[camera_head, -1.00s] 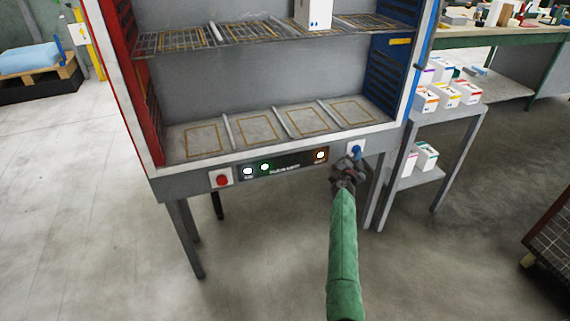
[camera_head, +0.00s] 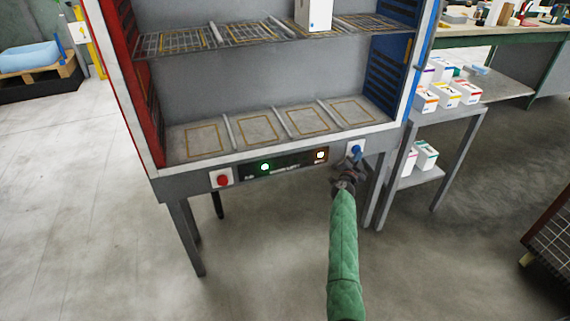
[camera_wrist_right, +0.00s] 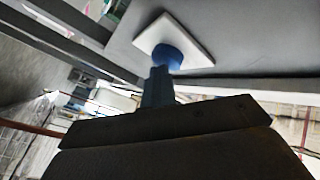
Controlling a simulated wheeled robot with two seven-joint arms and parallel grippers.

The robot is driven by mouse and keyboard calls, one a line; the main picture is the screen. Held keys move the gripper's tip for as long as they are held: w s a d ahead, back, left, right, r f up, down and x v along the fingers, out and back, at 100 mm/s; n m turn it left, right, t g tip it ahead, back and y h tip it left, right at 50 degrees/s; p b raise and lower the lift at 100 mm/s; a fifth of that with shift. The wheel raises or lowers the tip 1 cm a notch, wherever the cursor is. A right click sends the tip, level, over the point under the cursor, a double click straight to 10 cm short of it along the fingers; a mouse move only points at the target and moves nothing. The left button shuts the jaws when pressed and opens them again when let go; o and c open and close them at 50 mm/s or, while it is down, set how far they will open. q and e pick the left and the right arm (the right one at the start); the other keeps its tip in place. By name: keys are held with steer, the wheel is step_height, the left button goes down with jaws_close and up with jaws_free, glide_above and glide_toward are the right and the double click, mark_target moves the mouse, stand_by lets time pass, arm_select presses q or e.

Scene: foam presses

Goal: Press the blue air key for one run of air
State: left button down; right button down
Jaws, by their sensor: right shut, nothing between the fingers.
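The blue air key (camera_head: 355,148) is a round knob on a white plate at the right end of the cabinet's front panel. It also shows close up in the right wrist view, where the blue knob (camera_wrist_right: 167,56) stands out from its white plate. My right gripper (camera_head: 353,166) is just below and in front of the key, at the end of the green-sleeved arm. Its shut, empty fingers (camera_wrist_right: 157,80) point at the knob. Their tips overlap its lower edge in the wrist view; I cannot tell whether they touch. My left gripper is out of view.
A red button (camera_head: 222,180) sits at the panel's left end. Between it and the key are a lit green lamp (camera_head: 265,167) and a lit amber lamp (camera_head: 320,155). A grey side table (camera_head: 480,112) with several small boxes stands close right of the cabinet.

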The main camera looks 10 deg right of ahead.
steer(key=s+p, duration=0.3)
steer(key=s, duration=0.3)
steer(key=shift+d+p, duration=0.25)
steer(key=shift+p, duration=0.15)
stand_by(0.6)
